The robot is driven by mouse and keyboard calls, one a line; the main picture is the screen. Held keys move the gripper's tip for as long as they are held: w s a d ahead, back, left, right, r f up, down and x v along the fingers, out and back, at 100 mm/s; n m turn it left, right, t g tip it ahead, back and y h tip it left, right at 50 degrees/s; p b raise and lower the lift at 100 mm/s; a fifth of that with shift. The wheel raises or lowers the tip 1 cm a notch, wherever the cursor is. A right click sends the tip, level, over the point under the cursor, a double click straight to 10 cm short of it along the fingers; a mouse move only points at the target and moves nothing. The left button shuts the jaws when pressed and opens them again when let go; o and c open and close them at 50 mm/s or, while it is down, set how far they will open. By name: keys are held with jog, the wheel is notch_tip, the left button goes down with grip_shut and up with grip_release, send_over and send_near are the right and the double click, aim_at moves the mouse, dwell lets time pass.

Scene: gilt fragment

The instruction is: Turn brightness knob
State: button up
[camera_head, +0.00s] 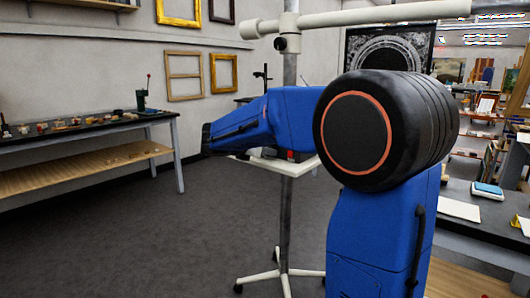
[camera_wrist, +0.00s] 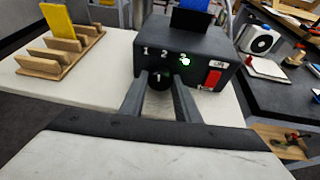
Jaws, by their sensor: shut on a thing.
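In the wrist view, a black control box (camera_wrist: 185,50) stands on a white tabletop (camera_wrist: 75,85). Its front carries the white numbers 1, 2 and 3, with a small green mark (camera_wrist: 185,61) by the 3. A red switch (camera_wrist: 213,77) sits at the right of the front. A dark round knob (camera_wrist: 159,80) projects below the numbers, with a pale mark on its face. My gripper (camera_wrist: 159,94) has one finger on each side of the knob and is shut on it. The box and knob cannot be made out in the head view, where my blue arm blocks much of the middle.
A wooden rack (camera_wrist: 65,50) with a yellow panel (camera_wrist: 60,21) stands left of the box. A dark bench (camera_wrist: 285,95) lies to the right. In the head view, a wheeled stand (camera_head: 284,220) rises behind my arm, a workbench (camera_head: 90,130) is at left, and open floor lies between.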

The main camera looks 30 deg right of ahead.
jog(key=shift+m+t, duration=0.4)
jog(key=shift+m, duration=0.2)
jog(key=o, duration=1)
jog(key=shift+o, duration=0.2)
jog(key=v, duration=1.7)
jog(key=shift+a, duration=0.15)
jog(key=shift+s, duration=0.2)
